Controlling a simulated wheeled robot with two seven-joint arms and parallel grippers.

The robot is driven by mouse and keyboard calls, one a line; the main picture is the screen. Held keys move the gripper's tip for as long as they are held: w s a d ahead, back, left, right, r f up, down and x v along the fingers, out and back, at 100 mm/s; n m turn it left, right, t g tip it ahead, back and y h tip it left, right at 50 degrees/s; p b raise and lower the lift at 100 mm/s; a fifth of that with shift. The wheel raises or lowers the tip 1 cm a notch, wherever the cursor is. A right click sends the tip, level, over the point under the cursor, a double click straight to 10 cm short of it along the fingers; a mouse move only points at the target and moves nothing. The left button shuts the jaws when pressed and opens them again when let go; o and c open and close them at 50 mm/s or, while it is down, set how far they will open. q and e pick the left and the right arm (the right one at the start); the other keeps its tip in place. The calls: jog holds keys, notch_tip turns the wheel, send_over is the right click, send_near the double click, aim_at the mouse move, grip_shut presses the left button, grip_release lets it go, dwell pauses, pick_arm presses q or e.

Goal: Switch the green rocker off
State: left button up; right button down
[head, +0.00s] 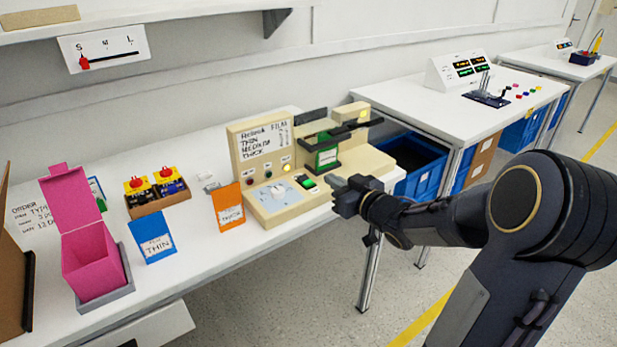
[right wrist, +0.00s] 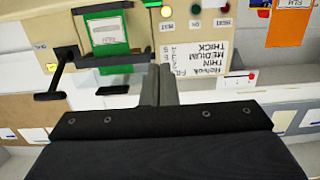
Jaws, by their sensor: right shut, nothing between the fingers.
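The green rocker (head: 306,182) sits in a dark frame on the low front deck of the beige machine (head: 255,222), right of a pale dial plate (head: 274,194). Which way the rocker is tipped is too small to tell. My right gripper (head: 340,188) is just right of the rocker, near the machine's front edge, apart from it as far as I can see. In the right wrist view, its fingers (right wrist: 157,86) are together with nothing between them. I cannot make out the rocker in that view. My left gripper is not in view.
The machine's panel has a lit yellow lamp (head: 285,168).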

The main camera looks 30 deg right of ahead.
send_over(308, 184)
jog(key=shift+s+f, duration=0.35)
jog(key=shift+f, duration=0.2)
jog(key=f, duration=0.2)
jog(key=shift+w+f+b, duration=0.2)
jog(key=shift+f+b, duration=0.1)
jog(key=shift+b, duration=0.1)
jog(key=shift+w+f, duration=0.1)
jog(key=shift+f, duration=0.6)
